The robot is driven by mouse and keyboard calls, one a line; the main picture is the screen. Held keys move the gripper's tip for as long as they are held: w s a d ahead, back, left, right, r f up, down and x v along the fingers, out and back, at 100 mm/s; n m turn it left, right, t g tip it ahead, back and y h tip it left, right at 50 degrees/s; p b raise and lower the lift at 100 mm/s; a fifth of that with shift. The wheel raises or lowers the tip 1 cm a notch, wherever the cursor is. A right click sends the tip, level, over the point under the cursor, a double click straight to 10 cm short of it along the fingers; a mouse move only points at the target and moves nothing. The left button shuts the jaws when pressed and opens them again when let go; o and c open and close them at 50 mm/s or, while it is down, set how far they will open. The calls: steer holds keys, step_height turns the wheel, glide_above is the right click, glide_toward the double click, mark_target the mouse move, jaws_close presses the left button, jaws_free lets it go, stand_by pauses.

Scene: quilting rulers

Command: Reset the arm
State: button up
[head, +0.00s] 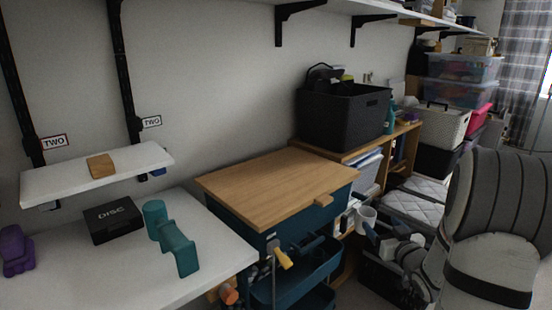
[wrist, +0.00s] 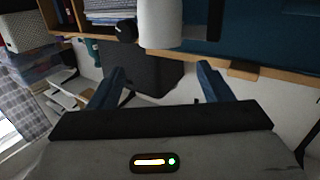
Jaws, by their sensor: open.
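My gripper (wrist: 160,72) shows in the wrist view with its two blue fingers spread wide apart. Nothing is held between them. A white cylinder (wrist: 160,22), which looks like a mug, shows beyond the fingertips at the top of the wrist view, and I cannot tell its distance. In the head view, my grey arm fills the right side and reaches down to the right of the blue cart (head: 250,225). The gripper end is small and partly lost among clutter there, near a white mug-like thing (head: 366,214).
The cart has a wooden top (head: 275,185) that is clear. A white table (head: 215,262) at left holds a black DISC box (head: 113,220), a teal object (head: 178,250) and a purple object (head: 14,248). A wall shelf (head: 130,168) holds a wooden block (head: 101,166). A black bin (head: 335,118) stands behind.

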steer(key=s+a+r+m+g+h+p, duration=0.1)
steer(key=s+a+r+g+h+p, duration=0.2)
steer(key=r+p, duration=0.5)
steer(key=s+a+r+m+g+h+p, duration=0.1)
steer(key=s+a+r+g+p, duration=0.3)
steer(key=r+p, duration=0.4)
steer(key=s+a+r+g+y+p, duration=0.1)
steer(key=s+a+r+g+p, duration=0.3)
steer(key=s, duration=0.6)
steer(key=s+a+r+g+y+p, duration=0.1)
steer(key=s+a+r+g+p, duration=0.2)
steer(key=s+a+r+p, duration=0.4)
steer(key=s+a+r, duration=0.1)
steer(key=s+a, duration=0.1)
steer(key=s, duration=0.1)
steer(key=shift+s+a+r+n+g, duration=0.15)
steer(key=shift+a+r+n+g, duration=0.15)
steer(key=shift+r+g, duration=0.1)
